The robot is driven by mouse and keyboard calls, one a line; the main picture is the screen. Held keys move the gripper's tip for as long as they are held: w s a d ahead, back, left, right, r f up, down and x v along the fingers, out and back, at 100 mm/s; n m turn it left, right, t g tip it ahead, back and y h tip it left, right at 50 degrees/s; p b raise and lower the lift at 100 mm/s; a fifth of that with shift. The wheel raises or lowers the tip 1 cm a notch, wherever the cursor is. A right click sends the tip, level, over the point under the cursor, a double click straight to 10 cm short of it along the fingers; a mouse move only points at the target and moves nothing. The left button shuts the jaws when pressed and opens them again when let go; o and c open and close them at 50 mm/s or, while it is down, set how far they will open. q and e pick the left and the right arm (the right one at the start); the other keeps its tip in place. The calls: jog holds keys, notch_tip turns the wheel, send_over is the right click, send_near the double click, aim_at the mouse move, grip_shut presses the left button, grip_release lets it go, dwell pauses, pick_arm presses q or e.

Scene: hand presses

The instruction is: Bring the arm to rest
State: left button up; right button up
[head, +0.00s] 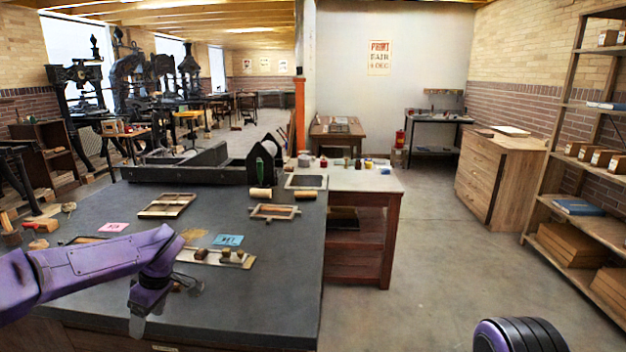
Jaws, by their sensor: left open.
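My left arm (90,268) is purple and comes in from the left edge, stretched over the near-left part of the dark worktable (260,310). It bends down at the wrist. My left gripper (166,306) is open, low over the front part of the tabletop, and I see nothing between its fingers. It is just in front of a light tray with small blocks (224,257); I cannot tell whether it touches the table. A dark rounded part of my right arm (520,336) shows at the bottom right, over the floor; its gripper is out of view.
A pink card (114,227), a blue card (228,240), wooden frames (167,205) and a roller (260,193) lie on the worktable. A side table (365,182) adjoins it. A wooden shelf (571,200) stands at right. The floor (430,270) between is clear.

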pick_arm(q)
jog(key=s+d+f+m+t+y+b, duration=0.1)
jog(key=s+d+f+m+t+y, duration=0.2)
jog(key=s+f, duration=0.75)
jog(key=s+d+f+m+t+y, duration=0.1)
jog(key=s+f+m+t, duration=0.45)
jog(key=f, duration=0.85)
jog(key=s+d+f+g+h, duration=0.1)
jog(key=s+f+g+h, duration=0.1)
jog(key=s, duration=0.8)
jog(key=s+d+f+m+g+h, duration=0.1)
jog(key=s+d+f+g+h, duration=0.1)
jog(key=s, duration=0.9)
jog(key=shift+s+h+b, duration=0.15)
jog(key=shift+h+b, duration=0.15)
